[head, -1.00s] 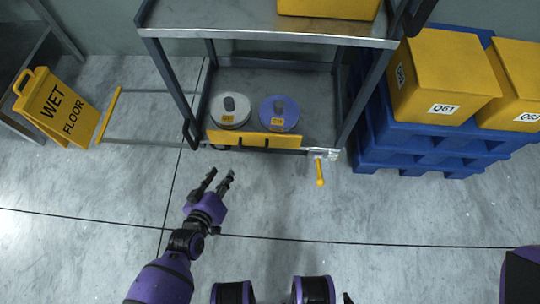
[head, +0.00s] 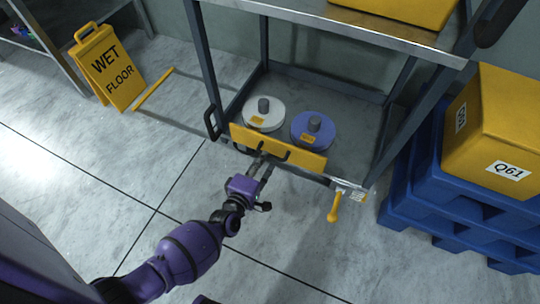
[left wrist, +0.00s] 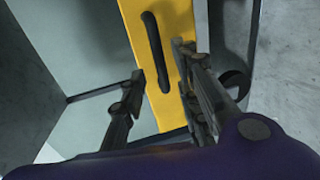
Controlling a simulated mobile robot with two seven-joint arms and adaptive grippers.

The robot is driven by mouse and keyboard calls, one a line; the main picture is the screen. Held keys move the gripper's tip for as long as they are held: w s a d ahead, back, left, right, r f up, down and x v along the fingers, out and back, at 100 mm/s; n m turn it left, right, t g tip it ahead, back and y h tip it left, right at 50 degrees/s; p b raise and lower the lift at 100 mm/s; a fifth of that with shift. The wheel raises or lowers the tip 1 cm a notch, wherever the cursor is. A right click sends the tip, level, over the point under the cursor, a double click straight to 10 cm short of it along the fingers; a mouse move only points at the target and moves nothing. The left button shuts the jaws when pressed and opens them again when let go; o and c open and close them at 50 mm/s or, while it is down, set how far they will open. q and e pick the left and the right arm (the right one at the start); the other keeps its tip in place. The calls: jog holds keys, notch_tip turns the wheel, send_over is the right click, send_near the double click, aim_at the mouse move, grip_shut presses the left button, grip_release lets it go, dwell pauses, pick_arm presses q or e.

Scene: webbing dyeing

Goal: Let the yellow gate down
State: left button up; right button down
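The yellow gate (head: 300,157) stands upright along the front of the trolley's lower shelf (head: 352,135). It shows in the left wrist view (left wrist: 178,20) as a yellow panel with a dark slot or handle (left wrist: 157,55). My left gripper (head: 264,163) is at the front of the gate, near its middle. In the left wrist view its fingers (left wrist: 160,65) are apart, one on each side of the dark slot or handle. Contact with the gate cannot be told. My right gripper is out of view.
A white reel (head: 262,118) and a blue reel (head: 322,138) sit behind the gate. A yellow lever (head: 334,208) hangs at the shelf's right front corner. Blue pallets (head: 410,210) with yellow boxes (head: 490,130) stand at right. A wet-floor sign (head: 112,70) stands at left.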

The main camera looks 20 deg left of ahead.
pick_arm(q)
jog(key=shift+b+x, duration=0.6)
jog(key=shift+x, duration=1.55)
grip_shut()
